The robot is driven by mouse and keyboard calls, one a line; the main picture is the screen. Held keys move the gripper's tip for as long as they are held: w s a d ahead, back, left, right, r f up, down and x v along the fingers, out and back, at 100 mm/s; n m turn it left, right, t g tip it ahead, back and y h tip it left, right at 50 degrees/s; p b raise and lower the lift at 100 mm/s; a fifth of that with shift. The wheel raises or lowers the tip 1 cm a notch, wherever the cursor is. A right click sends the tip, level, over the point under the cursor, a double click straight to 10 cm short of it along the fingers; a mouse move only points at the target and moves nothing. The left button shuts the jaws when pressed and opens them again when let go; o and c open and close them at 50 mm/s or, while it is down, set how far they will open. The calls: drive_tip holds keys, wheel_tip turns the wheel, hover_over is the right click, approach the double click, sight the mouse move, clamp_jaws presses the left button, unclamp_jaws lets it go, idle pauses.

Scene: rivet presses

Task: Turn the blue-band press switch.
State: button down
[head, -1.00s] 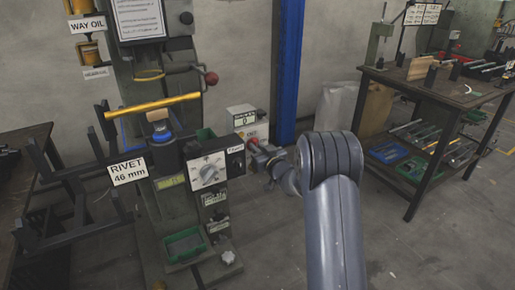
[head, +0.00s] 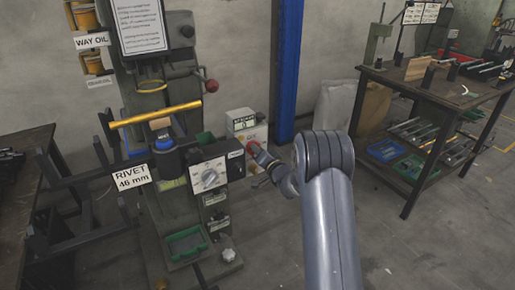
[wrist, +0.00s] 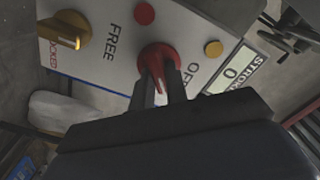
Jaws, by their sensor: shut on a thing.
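The red switch (wrist: 158,62) is on a pale panel (wrist: 100,55) with a blue line along its edge, in the wrist view. My gripper (wrist: 163,88) has its two dark fingers on either side of the red switch's handle, shut on it. The handle points toward the bottom of the picture. In the head view my gripper (head: 261,157) is at the small counter box (head: 243,118) right of the press. The press (head: 180,95) has a blue band (head: 163,144) under a yellow bar. My gripper partly hides the switch there.
On the panel are a yellow knob (wrist: 65,29) by FREE and LOCKED, a red button (wrist: 144,13), a yellow button (wrist: 213,48) and a STROKES display (wrist: 240,71) reading 0.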

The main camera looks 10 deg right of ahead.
drive_tip(key=shift+f+m+p, duration=0.15)
drive_tip(key=shift+m+p, duration=1.15)
drive_tip(key=shift+m, duration=2.9)
drive_tip(key=c, duration=1.4)
unclamp_jaws()
drive_tip(key=shift+d, duration=0.1)
drive_tip(key=v, duration=1)
drive_tip(key=shift+s+p, duration=0.35)
drive_tip(key=shift+w, duration=0.1)
